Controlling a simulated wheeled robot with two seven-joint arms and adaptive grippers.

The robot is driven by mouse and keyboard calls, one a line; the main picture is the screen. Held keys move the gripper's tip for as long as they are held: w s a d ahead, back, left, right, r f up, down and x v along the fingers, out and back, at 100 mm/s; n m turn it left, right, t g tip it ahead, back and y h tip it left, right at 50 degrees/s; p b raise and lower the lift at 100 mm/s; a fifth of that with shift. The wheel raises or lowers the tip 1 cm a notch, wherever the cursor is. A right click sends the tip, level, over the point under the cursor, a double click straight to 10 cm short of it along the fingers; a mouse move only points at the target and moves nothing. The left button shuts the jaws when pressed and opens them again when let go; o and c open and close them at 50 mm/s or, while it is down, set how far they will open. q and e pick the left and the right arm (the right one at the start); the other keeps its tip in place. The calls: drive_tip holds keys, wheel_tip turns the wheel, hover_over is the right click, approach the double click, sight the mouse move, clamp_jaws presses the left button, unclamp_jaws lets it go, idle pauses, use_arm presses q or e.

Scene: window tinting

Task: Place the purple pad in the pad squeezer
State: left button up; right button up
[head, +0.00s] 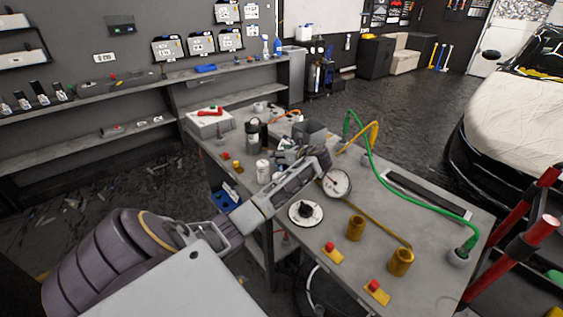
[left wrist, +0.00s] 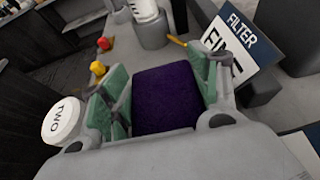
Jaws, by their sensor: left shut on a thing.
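The purple pad (left wrist: 166,98) fills the space between the green-lined fingers of my left gripper (left wrist: 163,92) in the left wrist view. The gripper is shut on it. In the head view my left gripper (head: 300,156) is over the far middle part of the grey workbench (head: 440,255); the pad cannot be made out there. A grey open-topped box (head: 312,131) stands just behind the gripper. I cannot tell which thing is the pad squeezer. My right gripper is not in view.
A blue and white "FILTER" sign (left wrist: 243,42) stands beside the gripper's right finger, and a white lid marked "TWO" (left wrist: 62,118) is at left. A round gauge (head: 337,183), a white disc (head: 306,213), yellow cups (head: 400,262) and a green hose (head: 400,190) occupy the bench.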

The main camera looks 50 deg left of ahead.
drive_tip(key=shift+d, duration=0.3)
use_arm(q)
wheel_tip(320, 180, down, 2)
drive_tip(key=shift+f, duration=0.95)
use_arm(e)
drive_tip(key=shift+a+f, duration=0.1)
drive_tip(key=shift+a, duration=0.65)
drive_tip(key=shift+d, duration=0.15)
